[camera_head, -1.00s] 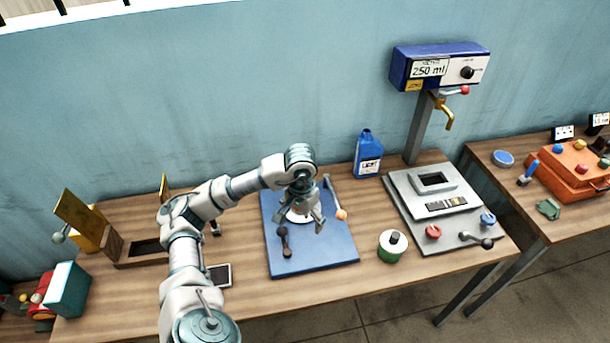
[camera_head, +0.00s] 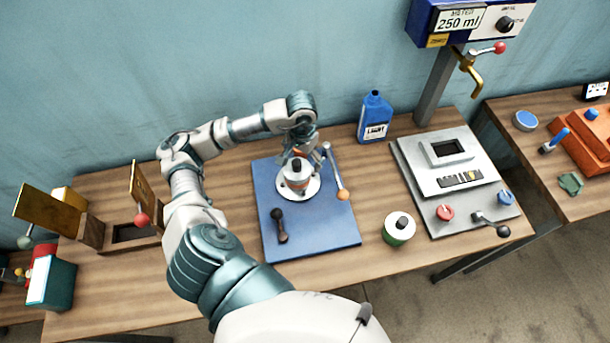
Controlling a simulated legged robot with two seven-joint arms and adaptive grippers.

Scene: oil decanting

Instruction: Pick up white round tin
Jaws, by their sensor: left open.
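Part of the tin's back side is hard to make out against the fingers. A second round tin (camera_head: 399,229), green with a white top and a dark knob, stands on the wooden table right of the mat. My right gripper is out of view.
A dark-handled tool (camera_head: 280,226) and a rod with an orange ball (camera_head: 343,194) lie on the mat. Right of it stand a blue bottle (camera_head: 375,118) and a grey dispenser base (camera_head: 455,180). Open wooden boxes (camera_head: 135,232) stand at left.

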